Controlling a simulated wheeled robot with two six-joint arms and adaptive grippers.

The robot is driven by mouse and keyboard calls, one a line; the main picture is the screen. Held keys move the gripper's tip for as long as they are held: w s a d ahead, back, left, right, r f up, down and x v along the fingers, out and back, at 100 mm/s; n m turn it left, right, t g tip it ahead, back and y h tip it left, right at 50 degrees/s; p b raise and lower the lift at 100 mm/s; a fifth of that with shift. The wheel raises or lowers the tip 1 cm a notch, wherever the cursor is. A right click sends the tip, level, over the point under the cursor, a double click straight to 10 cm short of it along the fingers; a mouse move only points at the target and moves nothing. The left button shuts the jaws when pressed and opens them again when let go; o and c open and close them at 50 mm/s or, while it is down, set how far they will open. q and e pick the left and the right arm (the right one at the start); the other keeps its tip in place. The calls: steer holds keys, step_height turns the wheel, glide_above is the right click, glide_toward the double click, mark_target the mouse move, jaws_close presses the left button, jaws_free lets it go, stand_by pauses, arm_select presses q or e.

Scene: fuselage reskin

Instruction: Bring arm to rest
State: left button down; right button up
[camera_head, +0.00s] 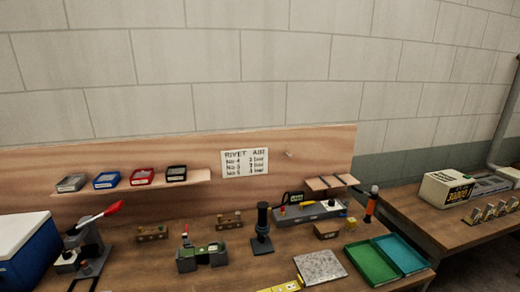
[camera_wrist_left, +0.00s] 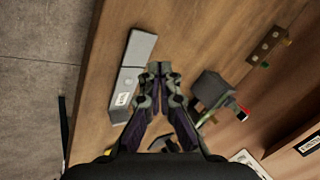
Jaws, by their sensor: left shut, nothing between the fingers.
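No arm of mine shows in the head view. In the left wrist view my left gripper (camera_wrist_left: 160,70) points down over the wooden bench (camera_wrist_left: 90,115), with its two fingertips together and nothing between them. Beside the fingertips on the left lies a grey flat metal piece (camera_wrist_left: 134,68) with a white label. A dark grey block-shaped tool (camera_wrist_left: 213,88) with a red-tipped part is right of the fingers. I cannot tell whether the fingers touch the bench or hover above it. My right gripper is in neither view.
In the head view, a green tray (camera_head: 370,263) and a teal tray (camera_head: 402,254) lie at the bench's right. A lever press (camera_head: 80,245) and blue-white cooler (camera_head: 24,250) stand left. A black upright tool (camera_head: 262,230) stands mid-bench. A shelf (camera_head: 140,187) holds several small bins.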

arm_select(q)
steer(key=s+d+r+n+g+h, duration=0.15)
steer(key=s+n, duration=0.25)
steer(key=s, duration=0.5)
steer(key=s+d+r+n+g, duration=0.1)
steer(key=s+d+n, duration=0.25)
steer(key=s, duration=0.65)
steer(key=a+f+n+b, duration=0.1)
steer(key=a+f+b, duration=0.2)
steer(key=f, duration=2.4)
steer(key=s+a+f+g+b, duration=0.1)
steer(key=s+f+g+b, duration=0.1)
steer(key=s+f, duration=1.8)
steer(key=shift+a+f+b, duration=0.3)
steer(key=shift+f+b, duration=0.2)
steer(key=shift+f, duration=0.1)
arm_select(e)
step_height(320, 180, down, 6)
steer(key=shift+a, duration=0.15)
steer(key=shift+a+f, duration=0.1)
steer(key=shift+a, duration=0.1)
